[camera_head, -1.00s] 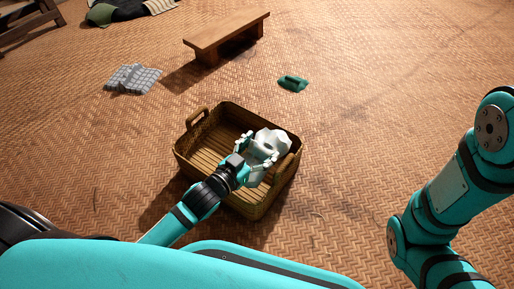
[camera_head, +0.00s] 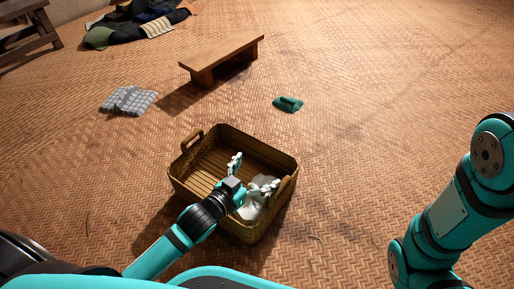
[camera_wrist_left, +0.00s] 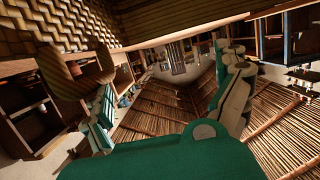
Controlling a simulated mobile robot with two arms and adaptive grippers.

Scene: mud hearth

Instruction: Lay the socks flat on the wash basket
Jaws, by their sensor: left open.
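The wash basket (camera_head: 205,173) is a brown woven tray-like basket with two handles, on the floor in the middle of the head view. A white crumpled cloth, seemingly the socks (camera_head: 252,210), lies in its right end, partly hidden by my left gripper. My left gripper (camera_head: 254,173) is over the basket, its fingers spread wide with nothing between them. In the left wrist view its open fingers (camera_wrist_left: 168,95) show empty, and no sock is seen there. My right arm shows at the right, but its gripper is out of view.
A low wooden bench (camera_head: 222,57) stands behind the basket. A green item (camera_head: 288,104) and a grey checked cloth (camera_head: 128,101) lie on the woven mat. Dark clothes (camera_head: 140,22) are heaped at the back left. The floor right of the basket is clear.

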